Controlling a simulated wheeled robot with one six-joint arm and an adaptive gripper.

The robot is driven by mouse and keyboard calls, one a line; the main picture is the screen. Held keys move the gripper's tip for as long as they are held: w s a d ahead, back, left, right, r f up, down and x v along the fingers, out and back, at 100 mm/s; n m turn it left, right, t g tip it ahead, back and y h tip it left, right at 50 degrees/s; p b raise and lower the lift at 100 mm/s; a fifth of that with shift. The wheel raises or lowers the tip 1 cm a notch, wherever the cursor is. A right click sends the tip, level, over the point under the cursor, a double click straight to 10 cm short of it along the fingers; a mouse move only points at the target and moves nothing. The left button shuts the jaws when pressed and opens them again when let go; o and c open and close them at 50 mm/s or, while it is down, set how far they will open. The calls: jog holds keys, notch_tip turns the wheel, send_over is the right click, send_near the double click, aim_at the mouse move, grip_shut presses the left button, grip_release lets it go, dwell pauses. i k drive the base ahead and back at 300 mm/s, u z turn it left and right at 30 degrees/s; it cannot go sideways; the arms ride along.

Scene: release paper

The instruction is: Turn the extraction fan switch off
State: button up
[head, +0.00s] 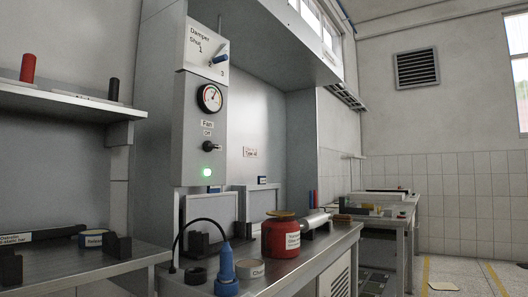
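The extraction fan switch (211,147) is a small dark toggle on the front of a grey control panel (190,120). Its lever sticks out to the right in the picture. A small label (207,124) reading "Fan" and "Off" sits just above it. A green lamp (207,173) glows below the switch. A round gauge (210,97) with a red needle is above it, and a blue damper knob (219,60) is at the top of the panel. My gripper is not in view, and nothing covers the switch.
Below the panel, a bench (310,258) holds a red jar (281,238), a blue bottle-like item (226,272) with a black tube, and dark blocks. A left shelf (60,102) and left bench (60,265) flank it. The space before the panel is clear above the bench.

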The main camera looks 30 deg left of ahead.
aim_at(208, 146)
jog(key=u, duration=0.15)
jog(key=i, duration=0.85)
jog(key=u, duration=0.45)
